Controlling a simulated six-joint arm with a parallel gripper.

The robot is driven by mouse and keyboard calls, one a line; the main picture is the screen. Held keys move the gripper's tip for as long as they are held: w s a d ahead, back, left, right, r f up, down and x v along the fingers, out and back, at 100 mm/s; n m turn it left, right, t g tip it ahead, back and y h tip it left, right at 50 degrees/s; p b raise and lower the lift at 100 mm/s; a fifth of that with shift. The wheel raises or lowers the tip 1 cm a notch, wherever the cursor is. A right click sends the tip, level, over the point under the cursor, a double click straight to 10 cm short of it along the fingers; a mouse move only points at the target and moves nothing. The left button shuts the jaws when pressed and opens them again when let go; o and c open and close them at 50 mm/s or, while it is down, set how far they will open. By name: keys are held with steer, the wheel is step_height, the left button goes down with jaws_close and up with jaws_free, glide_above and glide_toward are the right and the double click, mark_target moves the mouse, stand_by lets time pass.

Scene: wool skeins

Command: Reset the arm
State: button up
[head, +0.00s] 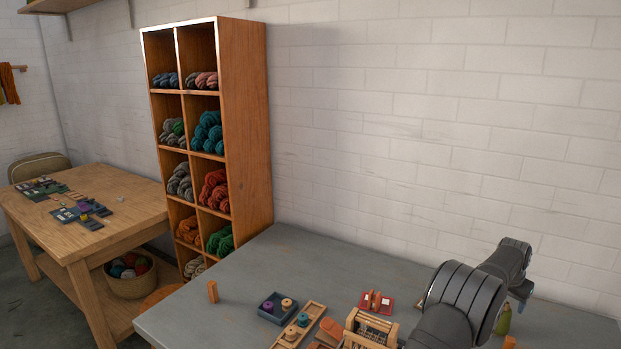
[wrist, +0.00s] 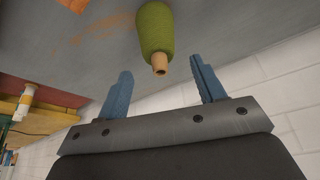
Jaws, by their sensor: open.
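My arm reaches over the right side of the grey table (head: 200,318) in the head view. My gripper (wrist: 160,88) shows in the wrist view with its two blue fingers wide apart and nothing between them. A green yarn cone (wrist: 155,30) with a tan tip stands out beyond the fingers, apart from them. The cone also shows in part in the head view (head: 503,320), partly hidden by my arm. In the head view only a small part of the gripper end shows, behind the arm.
A dark tray (head: 262,315) with small spools, a wooden rack (head: 313,312), a red tray (head: 364,305) and a wooden frame (head: 378,324) stand left of my arm. An orange block (head: 212,292) stands alone at left. The wall (head: 400,150) rises behind the table.

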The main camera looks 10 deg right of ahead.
steer(key=v, duration=0.8)
steer(key=x, duration=1.1)
steer(key=shift+w+d+f, duration=0.1)
steer(key=shift+d+f, duration=0.1)
steer(key=shift+f, duration=0.15)
step_height(320, 180, up, 4)
steer(key=s+r, duration=0.7)
steer(key=s, duration=0.4)
steer(key=s+d+m, duration=0.1)
steer(key=s+d, duration=0.5)
steer(key=s, duration=0.6)
steer(key=w+d+f, duration=0.2)
steer(key=w+f, duration=0.5)
steer(key=w, duration=0.4)
steer(key=shift+w+d+f, duration=0.2)
steer(key=shift+w+f, duration=0.1)
steer(key=shift+r, duration=0.1)
